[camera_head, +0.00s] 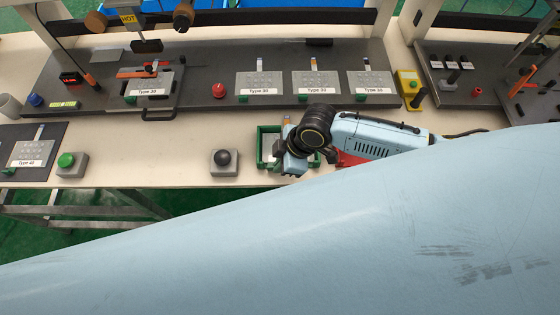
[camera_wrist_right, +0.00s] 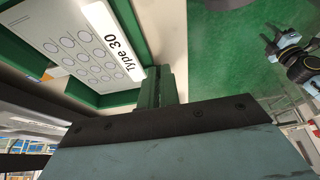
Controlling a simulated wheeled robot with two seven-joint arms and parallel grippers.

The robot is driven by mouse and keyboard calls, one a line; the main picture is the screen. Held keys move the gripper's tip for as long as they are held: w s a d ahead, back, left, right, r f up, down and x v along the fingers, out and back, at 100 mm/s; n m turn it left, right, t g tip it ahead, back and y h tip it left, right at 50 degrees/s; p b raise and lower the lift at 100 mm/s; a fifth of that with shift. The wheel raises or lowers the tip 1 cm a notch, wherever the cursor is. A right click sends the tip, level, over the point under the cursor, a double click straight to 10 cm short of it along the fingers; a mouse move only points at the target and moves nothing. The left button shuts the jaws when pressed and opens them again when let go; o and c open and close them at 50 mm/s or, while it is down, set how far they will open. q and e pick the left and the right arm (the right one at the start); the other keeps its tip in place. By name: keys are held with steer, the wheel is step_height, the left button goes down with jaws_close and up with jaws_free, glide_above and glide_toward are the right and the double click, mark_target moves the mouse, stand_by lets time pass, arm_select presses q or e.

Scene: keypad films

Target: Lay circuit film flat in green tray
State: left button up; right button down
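The green tray (camera_head: 262,146) stands near the front edge of the white bench, partly hidden behind my right gripper (camera_head: 296,168). In the right wrist view, the tray's green wall (camera_wrist_right: 128,98) surrounds a pale circuit film (camera_wrist_right: 78,45) with rings and a "Type 30" label. Whether the film rests fully flat on the tray floor is unclear.
A red tray (camera_head: 348,159) is right of the green one, partly behind my arm. A box with a black button (camera_head: 224,161) is to the left. Several films (camera_head: 314,82) lie on the dark board behind. My large blue arm link covers the foreground.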

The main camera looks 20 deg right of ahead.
steer(key=shift+f, duration=0.15)
steer(key=c, duration=1.6)
jaws_free()
steer(key=shift+o, duration=0.2)
steer(key=v, duration=1.3)
steer(key=shift+r+p, duration=0.2)
steer(key=shift+p, duration=0.2)
steer(key=shift+s+a, duration=0.1)
steer(key=shift+s, duration=0.05)
